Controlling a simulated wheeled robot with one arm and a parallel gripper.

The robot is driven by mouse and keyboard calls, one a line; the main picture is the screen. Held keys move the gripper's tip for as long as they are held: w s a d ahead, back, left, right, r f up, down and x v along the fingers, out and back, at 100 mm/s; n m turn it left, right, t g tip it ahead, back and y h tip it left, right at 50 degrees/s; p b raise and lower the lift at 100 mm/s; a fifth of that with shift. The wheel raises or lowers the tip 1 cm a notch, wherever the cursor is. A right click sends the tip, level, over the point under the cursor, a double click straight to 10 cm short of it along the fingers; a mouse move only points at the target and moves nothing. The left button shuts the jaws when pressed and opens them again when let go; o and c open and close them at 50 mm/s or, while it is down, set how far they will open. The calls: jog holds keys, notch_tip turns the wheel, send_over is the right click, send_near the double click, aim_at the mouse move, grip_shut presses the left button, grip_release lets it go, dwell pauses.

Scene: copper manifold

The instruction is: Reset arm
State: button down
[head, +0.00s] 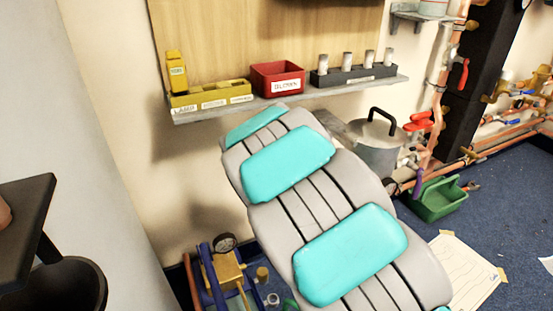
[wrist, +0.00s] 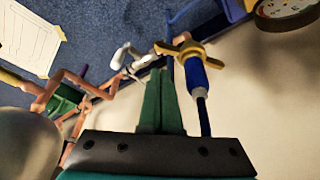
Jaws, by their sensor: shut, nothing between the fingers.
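My gripper (wrist: 160,75) shows in the wrist view as two green fingers pressed together, with nothing between them. Its tips appear in front of copper pipes and the cream wall; I cannot tell how close they are. In the head view my grey and turquoise arm reaches from the lower right up to just below the wall shelf, and my gripper is hidden there.
The shelf (head: 290,101) holds a yellow holder (head: 210,95), a red bin (head: 277,78) and a dark rack (head: 352,75) of cylinders. A metal pot (head: 377,142), copper pipes (head: 433,125) and a green crate (head: 438,200) stand right. A brass-and-blue fitting (wrist: 192,65) is beside my fingers.

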jog(key=s+d+r+n+g+p, duration=0.1)
jog(key=s+d+r, duration=0.3)
jog(key=s, duration=0.8)
jog(key=s+d+r+n+g+p, duration=0.1)
jog(key=s+d+r+g+p, duration=0.1)
jog(key=s+r, duration=0.7)
jog(key=s+d+r+n+g+y+p, duration=0.1)
jog(key=s+d+r+p, duration=0.3)
jog(key=s, duration=1.3)
notch_tip(320, 180, up, 3)
jog(key=shift+d+f+n+g, duration=0.2)
jog(key=shift+d+n+g, duration=0.2)
jog(key=shift+d+g, duration=0.4)
